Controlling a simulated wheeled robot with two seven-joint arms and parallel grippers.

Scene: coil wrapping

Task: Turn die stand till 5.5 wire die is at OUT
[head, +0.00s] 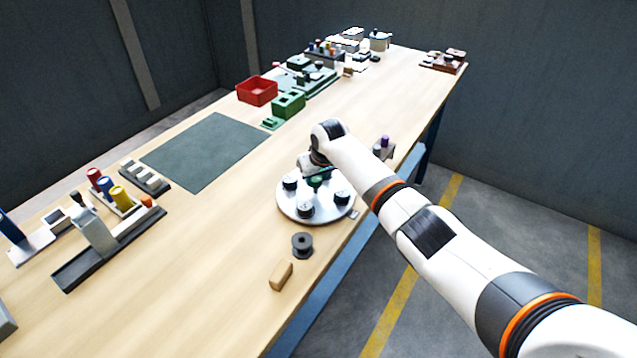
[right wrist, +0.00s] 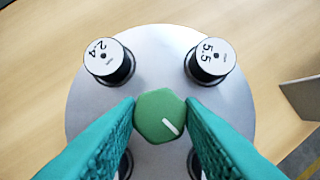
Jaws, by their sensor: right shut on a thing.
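Two more dies are mostly hidden behind the fingers. The green knob (right wrist: 155,118) at the centre has a white line pointing to lower right. My right gripper (right wrist: 160,107) is shut on this knob from above. No OUT mark is readable. My left gripper is not in view.
A dark spool (head: 302,245) and a tan block (head: 281,275) lie in front of the stand. A grey plate (right wrist: 302,96) stands right of the turntable. A dark green mat (head: 205,150), a red bin (head: 257,91) and a green box (head: 288,104) lie beyond.

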